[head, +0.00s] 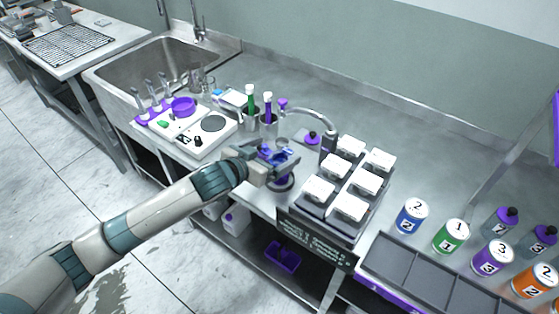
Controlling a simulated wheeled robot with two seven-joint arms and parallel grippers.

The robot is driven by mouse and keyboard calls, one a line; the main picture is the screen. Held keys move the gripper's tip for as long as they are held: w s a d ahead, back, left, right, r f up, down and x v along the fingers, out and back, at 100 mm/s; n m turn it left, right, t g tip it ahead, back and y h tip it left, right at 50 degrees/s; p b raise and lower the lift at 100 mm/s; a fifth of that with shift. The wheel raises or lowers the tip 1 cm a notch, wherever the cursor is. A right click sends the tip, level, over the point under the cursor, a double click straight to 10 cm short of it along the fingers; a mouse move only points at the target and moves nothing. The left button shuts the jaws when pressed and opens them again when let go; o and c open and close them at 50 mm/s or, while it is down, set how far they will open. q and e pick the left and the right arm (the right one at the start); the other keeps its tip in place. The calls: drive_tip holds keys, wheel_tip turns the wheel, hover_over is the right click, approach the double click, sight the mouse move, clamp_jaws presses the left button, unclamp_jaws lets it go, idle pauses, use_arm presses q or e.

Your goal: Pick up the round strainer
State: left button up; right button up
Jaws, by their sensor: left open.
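My left gripper (281,160) reaches in from the left over the front edge of the steel counter. It is open, and I see nothing held in it. A dark round item with a raised rim (284,186) lies just below and in front of the fingers, partly hidden by them. It may be the round strainer, but its mesh cannot be made out. A small pale round shape (282,142) shows just behind the fingers, too small to identify. Whether the fingers touch either one cannot be told. My right gripper is out of view.
A rack of white-lidded boxes (349,207) stands close right of the gripper, with a curved metal spout (318,114) behind. A white device with a round plate (214,124) is at left, beside cups of tubes (268,122). Numbered bottles (451,236) stand right.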

sight(281, 150)
use_arm(q)
drive_tip(key=x, duration=0.1)
drive_tip(key=p+x, duration=0.1)
drive_tip(key=x, duration=0.1)
drive_tip(key=shift+w+d+f+p, duration=0.1)
drive_tip(key=shift+f+p, duration=0.2)
drive_tip(key=shift+f, duration=0.05)
drive_tip(key=shift+w+d+f, duration=0.35)
drive_tip(key=shift+w, duration=0.1)
drive_tip(key=c, duration=1.1)
